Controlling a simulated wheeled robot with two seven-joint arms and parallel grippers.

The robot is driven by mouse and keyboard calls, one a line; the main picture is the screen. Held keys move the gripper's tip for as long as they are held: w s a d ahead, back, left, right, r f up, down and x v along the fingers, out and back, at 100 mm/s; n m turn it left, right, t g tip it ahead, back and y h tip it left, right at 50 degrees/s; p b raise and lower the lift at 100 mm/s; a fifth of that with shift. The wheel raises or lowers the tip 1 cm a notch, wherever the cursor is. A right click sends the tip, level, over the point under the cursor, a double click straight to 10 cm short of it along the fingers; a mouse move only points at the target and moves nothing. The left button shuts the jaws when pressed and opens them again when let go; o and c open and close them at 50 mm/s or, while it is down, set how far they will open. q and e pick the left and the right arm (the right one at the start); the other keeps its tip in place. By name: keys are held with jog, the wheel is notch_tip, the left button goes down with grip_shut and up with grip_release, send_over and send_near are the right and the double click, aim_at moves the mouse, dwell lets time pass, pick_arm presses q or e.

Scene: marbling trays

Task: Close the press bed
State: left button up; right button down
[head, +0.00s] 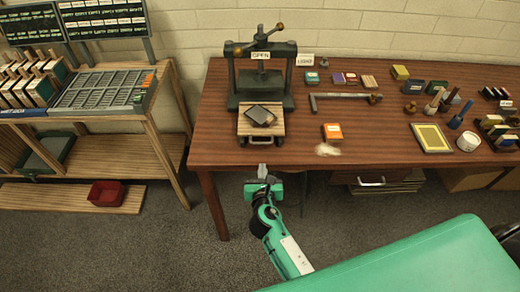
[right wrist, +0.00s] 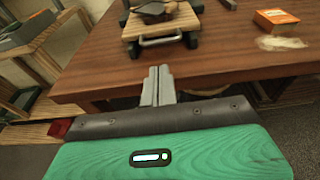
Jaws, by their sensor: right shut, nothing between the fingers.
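The press (head: 262,62) stands at the back left of the brown table, a dark frame with a crossbar handle on top and a sign reading OPEN. Its wooden press bed (head: 246,129) sticks out in front of the frame with a dark block (head: 260,115) on it. My left gripper is not in view.
An orange box (head: 332,132) and a pale cloth-like patch (head: 327,149) lie right of the bed. A long metal bar (head: 343,97) lies behind them. A yellow framed tray (head: 431,138) and several stamps stand further right. A type rack (head: 105,91) stands left.

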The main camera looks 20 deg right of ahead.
aim_at(261, 110)
jog(key=p+x, duration=0.1)
jog(key=x, duration=1)
jog(key=r+b+x, duration=0.1)
jog(key=x, duration=0.4)
jog(key=r+b+x, duration=0.1)
jog(key=b+x, duration=0.1)
jog(key=x, duration=0.4)
jog(key=r+b+x, duration=0.1)
jog(key=b+x, duration=0.1)
jog(key=x, duration=0.4)
jog(key=shift+w+d+r, duration=0.15)
jog(key=shift+w+d, duration=0.2)
jog(key=shift+w, duration=0.05)
jog(key=shift+w+d+r, duration=0.15)
jog(key=shift+w+r, duration=0.05)
jog(key=shift+w, duration=0.2)
jog(key=shift+w+r, duration=0.1)
jog(key=shift+r, duration=0.2)
